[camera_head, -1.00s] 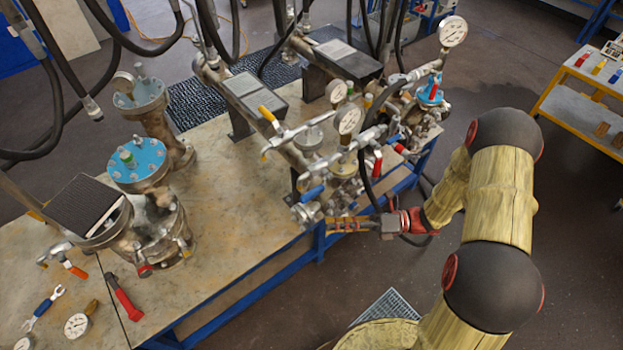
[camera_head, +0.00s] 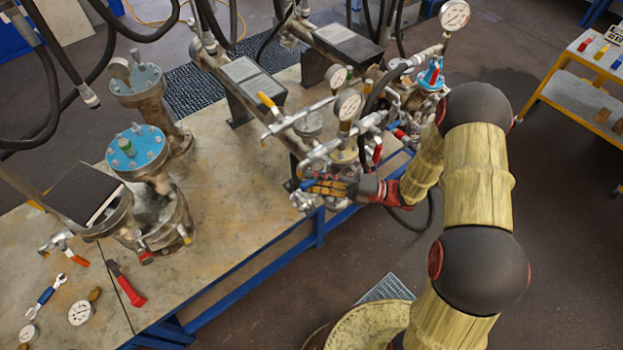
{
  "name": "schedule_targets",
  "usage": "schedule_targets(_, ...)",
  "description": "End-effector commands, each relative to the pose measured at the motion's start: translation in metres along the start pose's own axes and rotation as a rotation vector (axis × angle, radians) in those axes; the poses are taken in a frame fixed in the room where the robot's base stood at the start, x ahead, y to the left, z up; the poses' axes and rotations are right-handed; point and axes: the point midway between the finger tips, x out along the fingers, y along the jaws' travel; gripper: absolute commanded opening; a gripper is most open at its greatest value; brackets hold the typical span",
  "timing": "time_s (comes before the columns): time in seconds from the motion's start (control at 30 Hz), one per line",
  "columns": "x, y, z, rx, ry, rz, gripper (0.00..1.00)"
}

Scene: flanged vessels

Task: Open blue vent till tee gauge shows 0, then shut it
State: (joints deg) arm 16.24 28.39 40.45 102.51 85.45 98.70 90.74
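The blue vent handle (camera_head: 307,184) is at the lower end of the pipe assembly, near the table's front edge. My gripper (camera_head: 318,187) is at this handle from the right, with its fingers overlapping it in the picture. The fingers hide part of the handle, and I cannot tell whether they touch or grip it. A round white gauge (camera_head: 349,105) stands upright on the assembly above the vent. A second gauge (camera_head: 336,77) is behind it, and a larger gauge (camera_head: 454,15) is at the far right end. I cannot tell which is the tee gauge; the dials are too small to read.
Yellow (camera_head: 268,102) and red (camera_head: 377,152) handles and a black hose are close to my gripper. Blue-topped flanged vessels (camera_head: 137,150) stand on the left of the table (camera_head: 235,215). Loose tools and a gauge (camera_head: 80,312) lie front left. A yellow-framed cart (camera_head: 575,85) is at right.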

Motion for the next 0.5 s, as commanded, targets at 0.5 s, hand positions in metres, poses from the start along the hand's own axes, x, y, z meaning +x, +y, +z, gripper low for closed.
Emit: schedule_targets(0.5, 0.0068, -0.0001, -0.0004, 0.000, 0.001, 0.000, 0.28)
